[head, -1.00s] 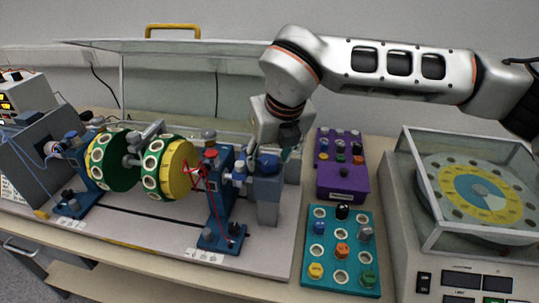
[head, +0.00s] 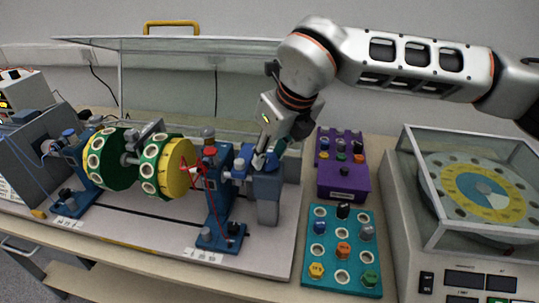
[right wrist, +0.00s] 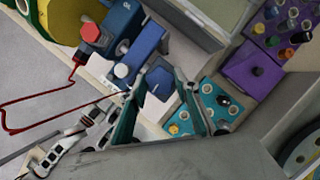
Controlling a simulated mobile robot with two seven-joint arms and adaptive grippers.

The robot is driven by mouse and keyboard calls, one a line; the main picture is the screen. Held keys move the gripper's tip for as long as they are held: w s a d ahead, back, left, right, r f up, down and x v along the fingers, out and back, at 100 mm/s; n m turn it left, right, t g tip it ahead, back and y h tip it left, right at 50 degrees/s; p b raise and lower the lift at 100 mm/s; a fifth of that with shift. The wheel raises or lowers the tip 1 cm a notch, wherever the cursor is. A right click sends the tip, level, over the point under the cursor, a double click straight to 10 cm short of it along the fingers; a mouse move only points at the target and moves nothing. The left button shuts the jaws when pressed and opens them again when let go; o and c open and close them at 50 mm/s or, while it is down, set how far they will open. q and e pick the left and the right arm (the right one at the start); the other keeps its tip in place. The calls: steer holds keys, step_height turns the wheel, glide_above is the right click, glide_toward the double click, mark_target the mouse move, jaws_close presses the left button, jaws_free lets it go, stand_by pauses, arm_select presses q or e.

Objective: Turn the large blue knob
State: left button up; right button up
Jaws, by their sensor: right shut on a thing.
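In the right wrist view my right gripper (right wrist: 161,90) is shut on the knob, with one finger on each side. In the head view the fingers hide most of the knob. My left gripper is not in view.
The rig carries green and yellow discs (head: 172,168) and a blue stand with a red cap (head: 210,152). A purple box (head: 343,183) and a teal tray (head: 329,251) of coloured knobs lie to the right. A clear-walled machine (head: 470,190) stands at far right. A raised clear cover is behind.

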steer(key=shift+w+d+n+y, duration=0.1)
steer(key=shift+n+y, duration=0.2)
steer(key=shift+n, duration=0.6)
steer(key=n+g, duration=0.1)
steer(key=n, duration=0.1)
steer(key=shift+r+n+y, duration=0.1)
steer(key=shift+n+y, duration=0.2)
steer(key=shift+n, duration=0.1)
steer(key=n+g+p, duration=0.1)
steer(key=n+p, duration=0.1)
steer(key=n, duration=0.1)
steer(key=shift+w, duration=0.15)
steer(key=shift+n+g+y+p, duration=0.3)
steer(key=shift+n+g+p, duration=0.45)
steer(key=shift+n, duration=0.85)
steer(key=o, duration=1.1)
